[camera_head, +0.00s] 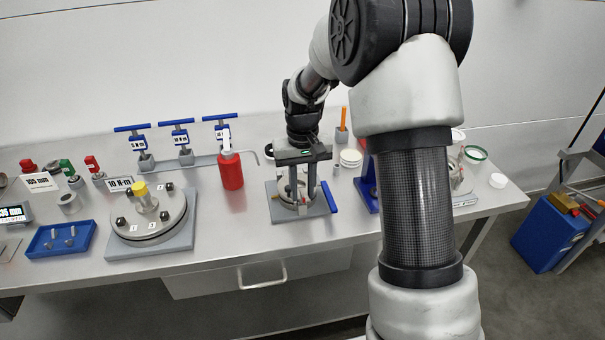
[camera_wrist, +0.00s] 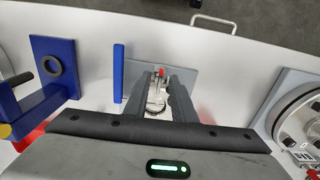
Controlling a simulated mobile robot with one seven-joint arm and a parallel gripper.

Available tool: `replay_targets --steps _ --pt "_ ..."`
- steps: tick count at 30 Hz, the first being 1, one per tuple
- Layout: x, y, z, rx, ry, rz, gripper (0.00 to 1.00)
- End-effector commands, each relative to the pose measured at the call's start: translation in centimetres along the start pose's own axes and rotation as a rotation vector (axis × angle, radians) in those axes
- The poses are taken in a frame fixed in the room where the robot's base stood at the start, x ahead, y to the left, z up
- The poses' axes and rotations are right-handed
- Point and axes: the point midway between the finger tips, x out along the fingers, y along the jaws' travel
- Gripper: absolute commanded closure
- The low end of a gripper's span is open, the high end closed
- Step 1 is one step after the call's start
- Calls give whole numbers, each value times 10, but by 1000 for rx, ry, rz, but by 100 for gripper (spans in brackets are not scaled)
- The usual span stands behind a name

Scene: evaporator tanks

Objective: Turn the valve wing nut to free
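The valve (camera_head: 297,205) stands on a grey base plate (camera_head: 275,206) on the bench, right of the red bottle. In the wrist view, the metal valve body (camera_wrist: 156,98) shows between my fingers, with a small red tip (camera_wrist: 161,71) at its far end. My gripper (camera_head: 298,196) points straight down over the valve, one finger on each side of it. The fingers also show in the wrist view (camera_wrist: 163,100); they are apart. The wing nut cannot be made out clearly, as the fingers partly hide it. I cannot tell whether either finger touches it.
A blue bar (camera_head: 329,197) stands close at the plate's right edge. A red bottle (camera_head: 230,170) is to the left, and a bolted round flange (camera_head: 149,220) is further left. A blue stand (camera_head: 366,183) is to the right. Bare bench lies in front of the plate.

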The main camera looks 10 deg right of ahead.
Motion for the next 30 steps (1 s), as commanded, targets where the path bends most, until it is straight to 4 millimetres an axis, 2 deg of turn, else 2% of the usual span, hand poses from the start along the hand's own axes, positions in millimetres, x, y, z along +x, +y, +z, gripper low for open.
replay_targets --steps 5,15,21,25,30 --pt "-26 0 -1 1 6 0 77" --pt "-110 0 -1 0 7 0 77" --pt "-150 0 -1 -1 6 0 77" --pt "-165 0 -1 -1 5 0 77" --pt "-172 0 0 -1 3 0 77"
